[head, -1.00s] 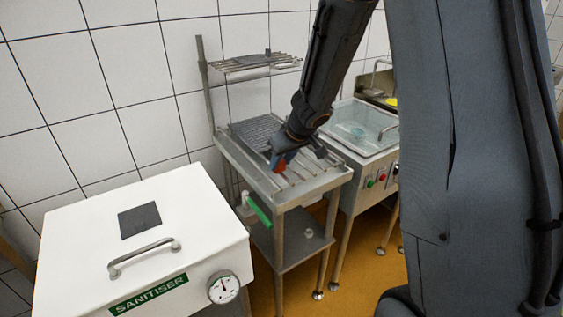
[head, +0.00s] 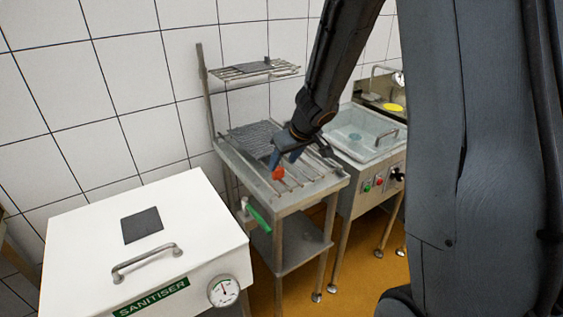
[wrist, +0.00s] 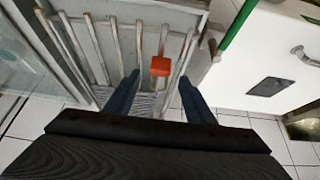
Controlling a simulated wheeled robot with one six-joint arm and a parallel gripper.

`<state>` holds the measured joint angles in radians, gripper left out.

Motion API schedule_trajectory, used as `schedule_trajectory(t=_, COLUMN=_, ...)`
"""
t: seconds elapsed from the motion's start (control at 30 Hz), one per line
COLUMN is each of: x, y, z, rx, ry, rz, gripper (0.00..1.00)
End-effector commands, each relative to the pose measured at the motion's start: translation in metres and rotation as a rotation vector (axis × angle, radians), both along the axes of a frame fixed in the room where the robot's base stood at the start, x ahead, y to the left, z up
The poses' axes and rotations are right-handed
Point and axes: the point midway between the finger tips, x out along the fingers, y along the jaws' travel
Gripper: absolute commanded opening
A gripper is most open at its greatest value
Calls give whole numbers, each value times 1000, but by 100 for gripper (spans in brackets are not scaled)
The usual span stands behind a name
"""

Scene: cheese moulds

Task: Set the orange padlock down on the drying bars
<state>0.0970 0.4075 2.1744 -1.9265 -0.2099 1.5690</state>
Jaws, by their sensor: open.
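The orange padlock (head: 278,173) rests on the metal drying bars (head: 297,183) of the steel stand, towards their left side. In the wrist view the padlock (wrist: 160,66) lies across the bars (wrist: 115,45), just beyond the fingertips. My gripper (head: 284,160) is above the bars close to the padlock. In the wrist view my gripper (wrist: 158,82) is open, its two blue-grey fingers apart with nothing between them. The padlock's shackle cannot be made out.
A grey ribbed mat (head: 255,138) lies behind the bars. A white sanitiser box (head: 95,235) stands at the left, a clear-lidded basin (head: 362,133) at the right. A wire shelf (head: 262,70) hangs above.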

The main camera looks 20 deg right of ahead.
Motion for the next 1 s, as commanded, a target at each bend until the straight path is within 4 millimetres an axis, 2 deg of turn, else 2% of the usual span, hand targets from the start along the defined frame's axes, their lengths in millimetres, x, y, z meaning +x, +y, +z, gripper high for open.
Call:
schedule_trajectory(t=0.03, x=-6, y=-2, z=14, rx=0, ry=-1, rz=-2, gripper=49)
schedule_trajectory(t=0.3, x=-27, y=-8, z=51, rx=1, ry=0, rz=0, gripper=49)
schedule_trajectory(t=0.77, x=-36, y=-14, z=78, rx=-22, ry=-58, rz=-56, gripper=49)
schedule_trajectory(t=0.87, x=-43, y=-20, z=87, rx=-52, ry=-86, rz=-110, gripper=49)
schedule_trajectory(t=1.0, x=-64, y=-30, z=92, rx=-99, ry=-82, rz=-187, gripper=49)
